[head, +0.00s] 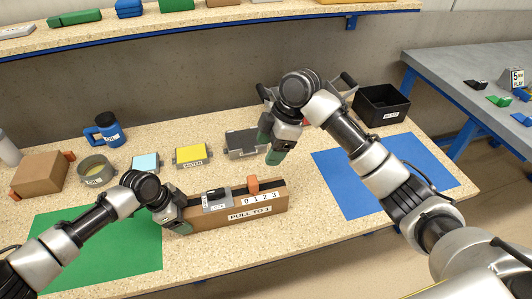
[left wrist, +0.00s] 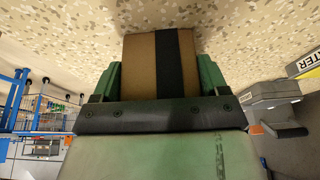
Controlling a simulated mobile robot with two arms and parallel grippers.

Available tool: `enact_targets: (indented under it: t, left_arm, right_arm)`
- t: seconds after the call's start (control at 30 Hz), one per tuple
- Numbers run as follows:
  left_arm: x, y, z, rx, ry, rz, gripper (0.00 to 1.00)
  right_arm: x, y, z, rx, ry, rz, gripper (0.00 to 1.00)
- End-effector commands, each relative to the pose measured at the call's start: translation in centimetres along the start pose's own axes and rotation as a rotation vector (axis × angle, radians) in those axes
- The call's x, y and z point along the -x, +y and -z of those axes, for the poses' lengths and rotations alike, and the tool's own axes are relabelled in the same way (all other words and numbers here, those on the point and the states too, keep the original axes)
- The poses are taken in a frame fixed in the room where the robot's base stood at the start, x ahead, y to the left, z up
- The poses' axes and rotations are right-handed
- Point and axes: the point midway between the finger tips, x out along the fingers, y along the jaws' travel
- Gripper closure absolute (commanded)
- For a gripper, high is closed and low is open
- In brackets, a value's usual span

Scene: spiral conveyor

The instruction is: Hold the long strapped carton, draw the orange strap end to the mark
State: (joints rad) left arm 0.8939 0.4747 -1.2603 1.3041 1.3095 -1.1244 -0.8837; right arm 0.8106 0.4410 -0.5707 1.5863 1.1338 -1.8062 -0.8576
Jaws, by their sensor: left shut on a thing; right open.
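The long strapped carton (head: 232,212) lies on the speckled bench in the head view, with a label reading "PULL TO 3" on its front. A white scale marked 0 1 2 3 (head: 262,199) is on it. The orange strap end (head: 253,185) stands up near the low numbers of the scale. My left gripper (head: 184,218) is shut on the carton's left end; the left wrist view shows the brown carton end with a dark strap (left wrist: 174,62) between the fingers. My right gripper (head: 273,148) is open and empty, above the bench behind the carton.
A green mat (head: 125,262) lies left and a blue mat (head: 385,180) right. Behind stand a brown box (head: 40,173), a blue mug (head: 106,130), a yellow block (head: 190,154), a light blue block (head: 145,163) and a black bin (head: 381,104).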

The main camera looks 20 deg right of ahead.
Motion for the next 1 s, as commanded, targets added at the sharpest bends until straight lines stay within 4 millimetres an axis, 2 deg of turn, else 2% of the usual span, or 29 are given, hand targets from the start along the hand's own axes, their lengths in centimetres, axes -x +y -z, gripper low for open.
enact_targets:
  t: [0.27, 0.3, 0.47, 0.77, 0.87, 1.0]
  left_arm:
    - [-0.3, 0.1, -0.3, 0.002, -0.006, -0.004, 0.64]
    - [-0.3, 0.1, -0.3, 0.002, -0.006, -0.004, 0.24]
    - [-0.2, 0.1, -0.2, 0.002, -0.005, -0.003, 0.0]
    - [0.4, 0.0, -0.1, 0.001, -0.001, -0.001, 0.0]
    - [1.6, 0.0, -0.1, 0.001, -0.001, 0.001, 0.0]
    - [4.5, -0.1, -0.2, 0.0, -0.002, 0.003, 0.0]
  right_arm:
    - [-0.1, 0.0, 0.0, 0.0, 0.0, 0.0, 0.34]
    - [-0.1, 0.0, 0.0, 0.0, 0.0, 0.0, 0.34]
    - [-0.1, 0.0, 0.0, 0.0, 0.0, 0.001, 0.34]
    - [-0.1, 0.0, 0.0, 0.0, 0.0, 0.001, 0.34]
    - [-0.1, 0.0, 0.0, 0.0, 0.0, 0.001, 0.34]
    - [0.0, 0.0, 0.0, 0.0, 0.0, 0.001, 0.34]
